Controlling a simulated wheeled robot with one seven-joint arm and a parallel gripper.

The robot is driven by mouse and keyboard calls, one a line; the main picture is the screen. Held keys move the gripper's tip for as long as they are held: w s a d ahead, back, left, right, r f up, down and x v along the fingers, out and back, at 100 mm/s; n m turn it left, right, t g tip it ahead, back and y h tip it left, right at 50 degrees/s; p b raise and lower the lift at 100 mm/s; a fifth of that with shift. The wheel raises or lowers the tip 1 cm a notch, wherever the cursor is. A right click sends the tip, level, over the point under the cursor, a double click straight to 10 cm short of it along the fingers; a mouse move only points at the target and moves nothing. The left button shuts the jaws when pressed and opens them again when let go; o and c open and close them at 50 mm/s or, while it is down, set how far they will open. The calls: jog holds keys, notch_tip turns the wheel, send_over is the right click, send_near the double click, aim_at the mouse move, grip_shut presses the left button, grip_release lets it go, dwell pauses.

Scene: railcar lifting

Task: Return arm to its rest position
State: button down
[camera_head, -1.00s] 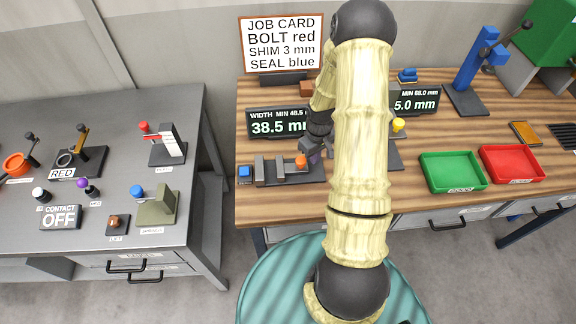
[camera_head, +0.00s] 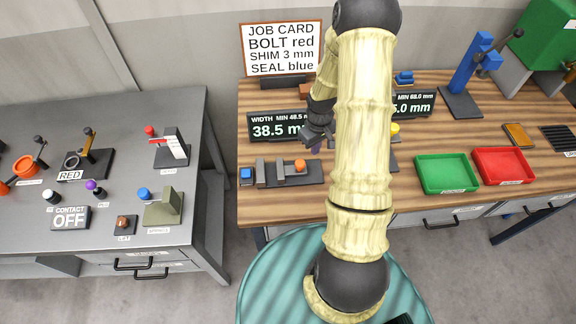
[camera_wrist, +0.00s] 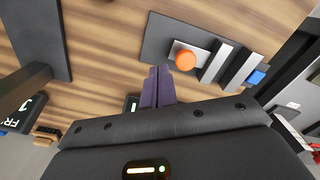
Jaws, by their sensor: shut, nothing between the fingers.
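My gripper (camera_head: 316,146) hangs above the wooden workbench (camera_head: 415,155), in front of the 38.5 mm width display (camera_head: 278,128). Its purple fingers (camera_wrist: 158,87) are closed together with nothing between them in the wrist view. A vise-like gauge with an orange knob (camera_head: 300,165) sits on the bench just below and left of the gripper. The orange knob (camera_wrist: 185,58) shows just beyond the fingertips in the wrist view, apart from them. My arm hides part of the bench middle and the second display.
The job card (camera_head: 281,48) stands at the back. A green tray (camera_head: 447,188) and a red tray (camera_head: 503,181) lie to the right, near a blue press (camera_head: 474,75). A grey table (camera_head: 100,240) on the left carries levers, knobs and a CONTACT OFF sign (camera_head: 70,218).

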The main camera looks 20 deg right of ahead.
jog(key=shift+r, duration=0.15)
dwell(0.4)
jog(key=s+a+r+m+t+b, duration=0.2)
jog(key=s+a+r+b, duration=0.5)
jog(key=s+a+r, duration=0.5)
jog(key=a, duration=0.2)
jog(key=shift+s+a+r+m+t, duration=0.15)
jog(key=shift+a+r+m+t, duration=0.15)
jog(key=shift+a+r+m, duration=0.1)
jog(key=shift+d, duration=0.1)
dwell(1.4)
